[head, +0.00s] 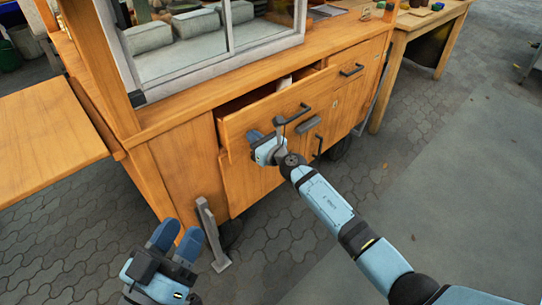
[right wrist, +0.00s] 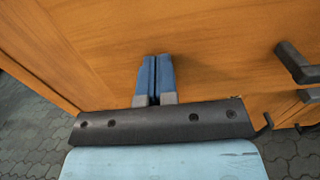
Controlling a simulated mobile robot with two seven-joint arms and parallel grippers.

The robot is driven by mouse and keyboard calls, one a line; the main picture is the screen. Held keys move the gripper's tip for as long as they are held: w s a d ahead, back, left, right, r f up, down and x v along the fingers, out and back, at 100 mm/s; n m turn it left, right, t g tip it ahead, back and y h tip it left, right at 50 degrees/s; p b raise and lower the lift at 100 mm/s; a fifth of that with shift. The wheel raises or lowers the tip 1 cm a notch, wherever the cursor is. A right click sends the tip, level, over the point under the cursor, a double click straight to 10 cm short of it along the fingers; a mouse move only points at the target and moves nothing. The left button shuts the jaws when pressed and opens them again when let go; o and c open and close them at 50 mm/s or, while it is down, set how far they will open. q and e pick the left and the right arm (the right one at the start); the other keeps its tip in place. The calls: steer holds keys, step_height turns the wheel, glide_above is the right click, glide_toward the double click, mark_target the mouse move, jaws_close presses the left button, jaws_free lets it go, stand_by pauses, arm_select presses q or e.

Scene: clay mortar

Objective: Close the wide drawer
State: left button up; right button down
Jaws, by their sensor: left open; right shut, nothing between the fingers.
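The wide drawer (head: 238,125) is in the wooden cart and stands partly open, with a dark gap behind the top of its front. Its dark bar handle (head: 297,114) also shows at the right edge of the right wrist view (right wrist: 296,64). My right gripper (head: 252,137) is shut and empty at the left part of the drawer front. In the right wrist view its blue fingertips (right wrist: 155,58) point at the wood; I cannot tell whether they touch. My left gripper (head: 176,236) is open and empty, low in front of the cart's left side.
A narrower drawer with a dark handle (head: 352,70) sits to the right of the wide one. A grey prop (head: 212,232) stands by the cart's lower left. A wooden side shelf (head: 45,140) sticks out left. The paved floor in front is clear.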

steer(key=b+x, duration=0.2)
steer(key=x, duration=0.3)
steer(key=shift+f, duration=0.15)
steer(key=shift+w+a, duration=0.15)
arm_select(q)
steer(key=f, duration=0.1)
steer(key=f+g, duration=0.1)
steer(key=f, duration=0.1)
steer(key=f+g, duration=0.1)
steer(key=shift+d+f, duration=0.3)
steer(key=shift+f, duration=0.05)
arm_select(e)
steer(key=shift+r, duration=0.45)
